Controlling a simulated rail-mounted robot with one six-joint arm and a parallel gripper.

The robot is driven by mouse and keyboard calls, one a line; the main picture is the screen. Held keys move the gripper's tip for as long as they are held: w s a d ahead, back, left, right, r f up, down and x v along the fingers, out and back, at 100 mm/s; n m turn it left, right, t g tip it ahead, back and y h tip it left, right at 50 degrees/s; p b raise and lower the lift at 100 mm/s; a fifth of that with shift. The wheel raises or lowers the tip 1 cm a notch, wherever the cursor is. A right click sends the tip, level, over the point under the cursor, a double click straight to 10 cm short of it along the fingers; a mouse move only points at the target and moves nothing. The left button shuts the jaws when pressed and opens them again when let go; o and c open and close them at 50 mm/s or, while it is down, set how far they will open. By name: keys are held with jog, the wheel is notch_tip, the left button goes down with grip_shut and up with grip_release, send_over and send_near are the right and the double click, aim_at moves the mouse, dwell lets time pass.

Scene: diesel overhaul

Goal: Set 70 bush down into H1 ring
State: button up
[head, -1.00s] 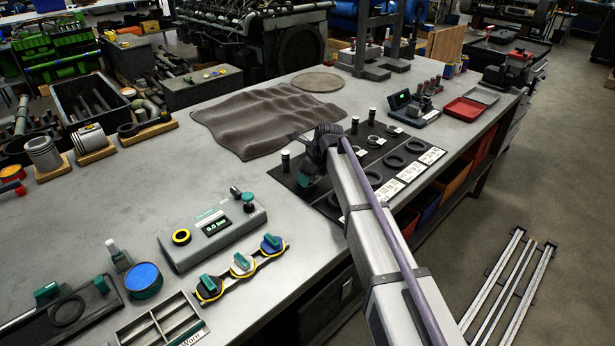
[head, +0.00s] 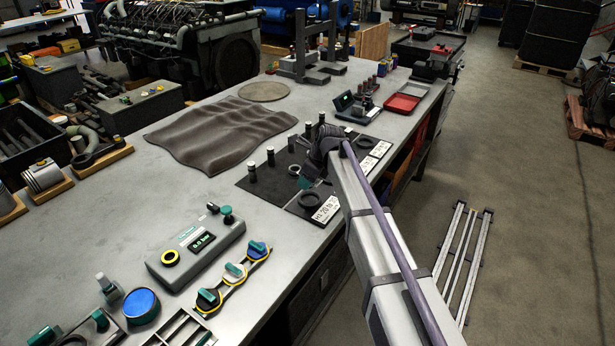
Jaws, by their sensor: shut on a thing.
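My gripper (head: 306,181) hangs over the black board, mostly hidden behind my own wrist and arm. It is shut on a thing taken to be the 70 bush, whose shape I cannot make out. A dark ring (head: 311,200) lies flat on the near end of the board beside a white card that seems to begin with H1. My gripper is just above and behind this ring in the picture. Whether it is right over the ring I cannot tell.
Several upright dark pegs with pale tops (head: 271,156) stand along the board's (head: 257,185) left side. More cards (head: 365,164) lie beyond my arm. A grey gauge box (head: 195,247) and coloured-knob strip (head: 234,272) stand nearer.

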jog(key=shift+w+d+f, duration=0.3)
jog(key=shift+d+f, duration=0.05)
jog(key=shift+d, duration=0.05)
notch_tip(320, 180, down, 6)
jog(key=b, duration=0.6)
jog(key=shift+a+r, duration=0.1)
jog(key=shift+r, duration=0.05)
jog(key=shift+s, duration=0.2)
